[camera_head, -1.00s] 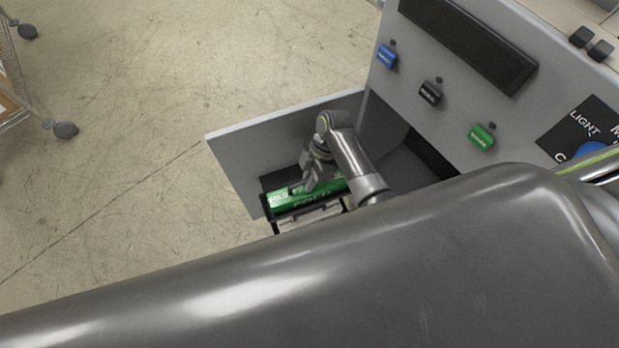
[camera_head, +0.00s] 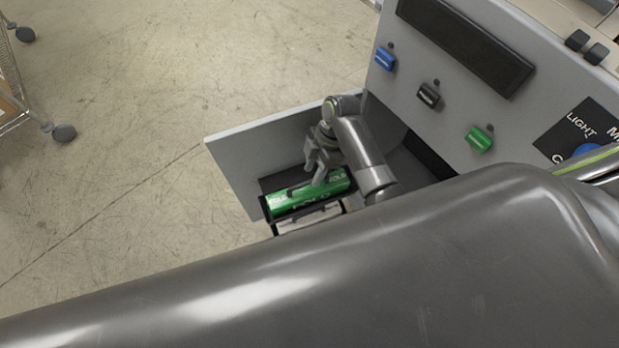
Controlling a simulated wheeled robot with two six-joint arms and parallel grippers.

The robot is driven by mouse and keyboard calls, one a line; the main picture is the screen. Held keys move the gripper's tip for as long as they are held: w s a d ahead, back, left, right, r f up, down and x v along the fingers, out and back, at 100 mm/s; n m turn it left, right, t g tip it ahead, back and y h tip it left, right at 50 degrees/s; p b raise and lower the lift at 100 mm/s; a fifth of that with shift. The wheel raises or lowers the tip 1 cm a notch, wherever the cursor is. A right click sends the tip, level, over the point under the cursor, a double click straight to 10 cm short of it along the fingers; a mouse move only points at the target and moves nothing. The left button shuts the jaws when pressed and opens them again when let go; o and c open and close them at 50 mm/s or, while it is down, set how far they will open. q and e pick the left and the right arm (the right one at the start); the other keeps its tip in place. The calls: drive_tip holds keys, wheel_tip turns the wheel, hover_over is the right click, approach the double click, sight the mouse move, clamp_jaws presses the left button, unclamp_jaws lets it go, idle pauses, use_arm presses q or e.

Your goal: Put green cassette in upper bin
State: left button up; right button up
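The green cassette (camera_head: 285,205) has white lettering and a dark handle on top. It lies in the open drawer-like bin (camera_head: 250,150) that sticks out of the grey machine, near the bin's front end. My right gripper (camera_head: 315,174) is just above the cassette's handle, with its fingers apart. The fingertips overlap the handle's far end in this view, and I cannot tell whether they touch it. My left gripper is not in view. The large grey arm link in front hides the bin's lower side.
The machine's grey panel (camera_head: 400,85) carries blue (camera_head: 385,58), black (camera_head: 428,95) and green (camera_head: 479,139) handles and a dark display (camera_head: 468,42). A wire cart (camera_head: 12,95) on casters stands at the far left. The floor (camera_head: 190,80) between is clear.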

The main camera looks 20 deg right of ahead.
drive_tip(key=p+v, duration=0.3)
drive_tip(key=v, duration=0.9)
drive_tip(key=shift+r, duration=0.2)
drive_tip(key=shift+d+f, duration=0.1)
